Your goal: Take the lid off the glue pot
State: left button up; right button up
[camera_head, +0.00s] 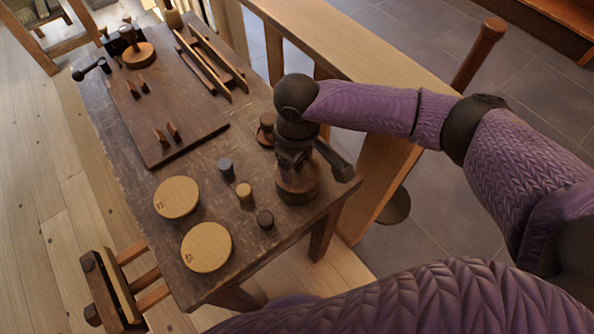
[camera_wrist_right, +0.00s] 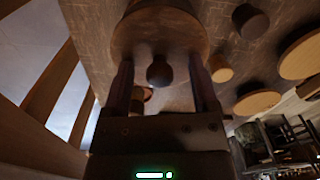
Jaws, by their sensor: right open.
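The glue pot (camera_head: 297,192) is a round brown pot near the right edge of the table, partly hidden under my right gripper. In the right wrist view its wide round brown top (camera_wrist_right: 160,32) fills the upper middle, with a dark round knob (camera_wrist_right: 160,72) in front of it. My right gripper (camera_head: 293,160) is over the pot and points down. In the wrist view its fingers (camera_wrist_right: 161,85) are open, one on each side of the knob, with a gap on both sides. Whether the fingers touch the lid is hidden. My left gripper is not in view.
Two pale round discs (camera_head: 176,197) (camera_head: 207,247) lie left of the pot. Small grey (camera_head: 225,167), tan (camera_head: 244,192) and dark (camera_head: 265,219) cylinders stand between. A small brown knobbed piece (camera_head: 267,122) stands behind the gripper. A board (camera_head: 165,135) lies further back.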

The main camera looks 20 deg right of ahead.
jog(key=shift+r, duration=0.1)
jog(key=shift+c, duration=0.4)
jog(key=c, duration=0.7)
grip_shut()
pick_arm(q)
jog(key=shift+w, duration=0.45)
